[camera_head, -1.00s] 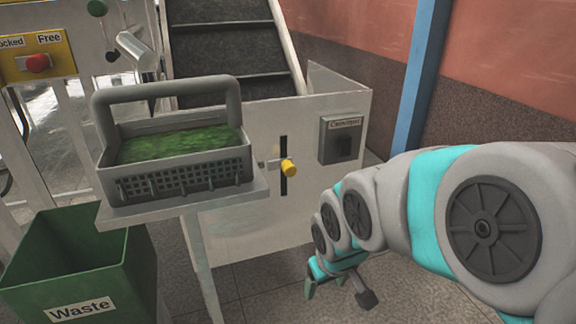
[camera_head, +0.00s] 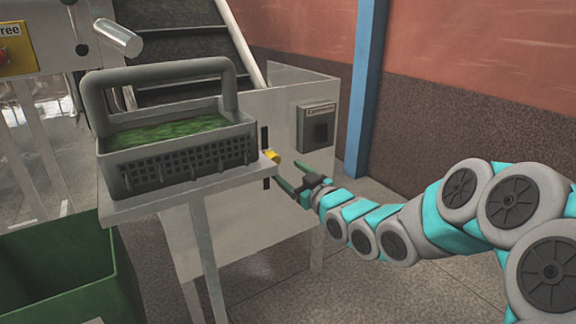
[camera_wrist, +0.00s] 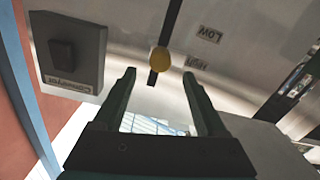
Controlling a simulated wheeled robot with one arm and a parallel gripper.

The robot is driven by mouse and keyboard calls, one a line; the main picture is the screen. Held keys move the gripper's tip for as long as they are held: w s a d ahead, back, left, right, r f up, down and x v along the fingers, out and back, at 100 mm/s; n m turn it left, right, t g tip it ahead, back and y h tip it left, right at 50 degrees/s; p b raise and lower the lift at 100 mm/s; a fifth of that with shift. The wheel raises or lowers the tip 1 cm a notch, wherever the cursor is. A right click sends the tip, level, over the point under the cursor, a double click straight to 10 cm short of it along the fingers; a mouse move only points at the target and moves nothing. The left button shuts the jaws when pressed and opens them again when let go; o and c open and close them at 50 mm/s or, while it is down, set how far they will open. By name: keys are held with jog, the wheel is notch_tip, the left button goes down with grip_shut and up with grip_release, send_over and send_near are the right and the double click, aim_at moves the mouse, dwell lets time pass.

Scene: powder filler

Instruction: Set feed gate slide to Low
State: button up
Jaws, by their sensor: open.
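The feed gate slide's yellow knob (camera_head: 273,157) sits on a dark vertical slot (camera_head: 265,143) in the pale machine panel. In the wrist view the yellow knob (camera_wrist: 160,60) lies just beyond my fingertips, roughly centred between them. There, a LOW label (camera_wrist: 209,34) and a HIGH label (camera_wrist: 196,62) stand beside the dark slot; the knob is nearer HIGH. The picture is turned over, so the labels read upside down. My gripper (camera_head: 298,177) is open and empty, its fingers pointing at the panel; it also shows in the wrist view (camera_wrist: 160,78). The knob is apart from the fingers.
A grey conveyor switch box (camera_head: 318,125) is on the panel right of the slot. A grey basket (camera_head: 180,160) of green material stands on a shelf (camera_head: 190,194) left of the slot. A green waste bin (camera_head: 65,270) is below left. A blue post (camera_head: 363,90) stands at right.

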jog(key=shift+x, duration=3.9)
jog(key=shift+s, duration=0.1)
jog(key=shift+c, duration=0.2)
grip_shut()
